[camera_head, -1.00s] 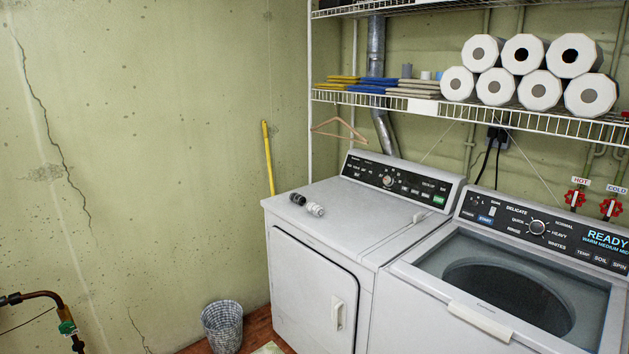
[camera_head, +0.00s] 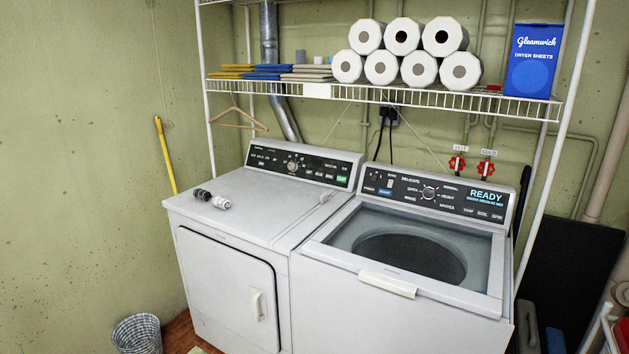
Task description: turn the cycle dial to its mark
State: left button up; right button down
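The cycle dial (camera_head: 429,192) is a small round silver knob on the black control panel of the washer (camera_head: 310,300), at the right. Labels such as DELICATE, NORMAL, QUICK, HEAVY and WHITES ring it. Its pointer is too small to read. The washer's display (camera_head: 486,196) reads READY with a smaller blue line below. The dryer (camera_head: 215,235) at the left has its own round knob (camera_head: 292,167) on its panel. The washer's top opening shows a dark drum (camera_head: 410,257). Neither of my grippers is in view.
Two small bottle-like items (camera_head: 212,199) lie on the dryer top. A wire shelf (camera_head: 400,98) above holds paper rolls, folded cloths and a blue dryer sheets box (camera_head: 533,60). A dark panel (camera_head: 570,260) leans at right.

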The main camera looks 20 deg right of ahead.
aim_at(430, 193)
jog(key=z, duration=0.95)
jog(key=i+j+z, duration=0.15)
jog(key=z, duration=0.2)
jog(key=i+j+z, duration=0.1)
jog(key=z, duration=0.25)
